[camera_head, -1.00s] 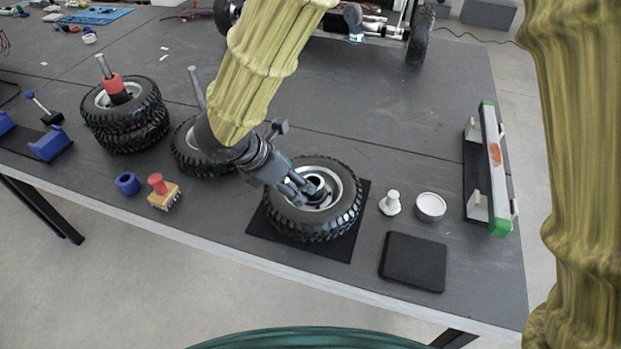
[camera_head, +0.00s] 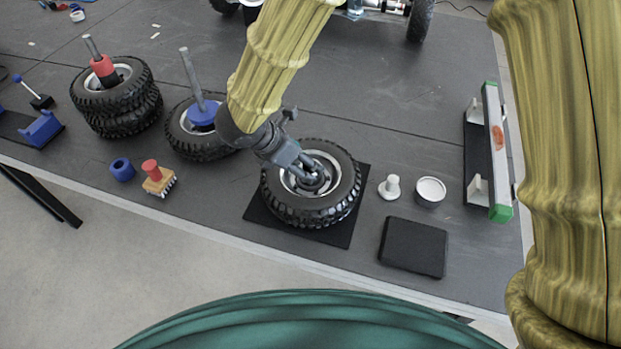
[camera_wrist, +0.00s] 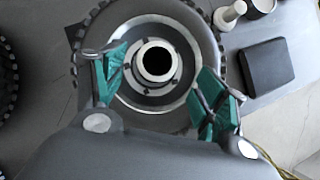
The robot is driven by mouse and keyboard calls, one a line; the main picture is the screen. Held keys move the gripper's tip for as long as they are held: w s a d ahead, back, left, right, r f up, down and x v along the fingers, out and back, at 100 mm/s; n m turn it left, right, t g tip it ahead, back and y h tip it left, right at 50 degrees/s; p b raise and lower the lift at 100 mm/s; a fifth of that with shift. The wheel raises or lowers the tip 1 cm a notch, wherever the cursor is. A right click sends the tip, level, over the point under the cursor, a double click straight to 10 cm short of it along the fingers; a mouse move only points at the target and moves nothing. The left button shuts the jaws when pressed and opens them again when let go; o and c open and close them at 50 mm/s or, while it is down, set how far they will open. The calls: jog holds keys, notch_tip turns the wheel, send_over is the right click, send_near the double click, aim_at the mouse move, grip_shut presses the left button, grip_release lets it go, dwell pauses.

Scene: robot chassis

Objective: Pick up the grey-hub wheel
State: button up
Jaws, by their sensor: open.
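The grey-hub wheel (camera_head: 331,205) lies flat on a black square mat (camera_head: 262,224) near the table's front edge. Its grey hub with a dark centre hole shows in the wrist view (camera_wrist: 158,62). My gripper (camera_head: 312,178) is over the hub from the upper left, its fingertips close to the hub. In the wrist view the two green-padded fingers (camera_wrist: 160,85) are spread wide on either side of the hub centre, with nothing between them gripped. Whether a fingertip touches the wheel cannot be told.
A wheel with a blue hub and upright rod (camera_head: 198,141) stands left. Stacked wheels with a red collar (camera_head: 116,96) are farther left. A white peg (camera_head: 390,187), round tin (camera_head: 430,191), black pad (camera_head: 413,247) and green-ended bar (camera_head: 497,150) are right. A red-handled brush (camera_head: 158,178) is front left.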

jog(key=shift+a+p+x, duration=0.15)
jog(key=shift+p+x, duration=0.2)
jog(key=shift+x, duration=0.9)
jog(key=shift+a+p+x, duration=0.1)
jog(key=shift+p+x, duration=0.2)
jog(key=shift+x, duration=0.9)
jog(key=shift+f, duration=0.1)
grip_shut()
jog(key=shift+w, duration=0.15)
